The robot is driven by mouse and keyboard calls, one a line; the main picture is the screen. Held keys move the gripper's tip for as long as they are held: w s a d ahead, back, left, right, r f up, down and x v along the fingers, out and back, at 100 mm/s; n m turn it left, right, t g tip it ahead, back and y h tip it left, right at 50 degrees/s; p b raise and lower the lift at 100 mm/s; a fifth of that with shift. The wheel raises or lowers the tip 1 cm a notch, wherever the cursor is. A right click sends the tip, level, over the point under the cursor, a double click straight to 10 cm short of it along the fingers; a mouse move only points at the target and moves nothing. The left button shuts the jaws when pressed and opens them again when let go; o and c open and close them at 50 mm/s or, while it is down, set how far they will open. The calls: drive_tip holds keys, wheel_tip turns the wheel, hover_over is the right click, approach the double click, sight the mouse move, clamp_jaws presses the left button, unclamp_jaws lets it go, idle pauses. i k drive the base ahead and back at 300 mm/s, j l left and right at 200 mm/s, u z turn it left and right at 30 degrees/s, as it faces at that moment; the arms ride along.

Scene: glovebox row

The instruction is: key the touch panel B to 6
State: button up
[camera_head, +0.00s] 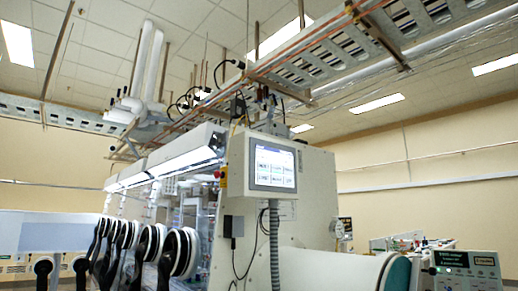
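A touch panel (273,167) is mounted on the end of the glovebox row, near the middle of the view. Its lit screen shows two rows of light buttons, too small to read. I cannot see a label that tells whether it is panel B. My gripper is not in view.
The glovebox front has several black glove ports (178,252) at lower left. A grey hose (274,245) and cables hang below the panel. A white cylinder (350,271) juts out at lower right, beside an instrument box (467,270). Cable trays (345,45) run overhead.

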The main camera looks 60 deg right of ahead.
sight(287, 180)
drive_tip(key=z, duration=2)
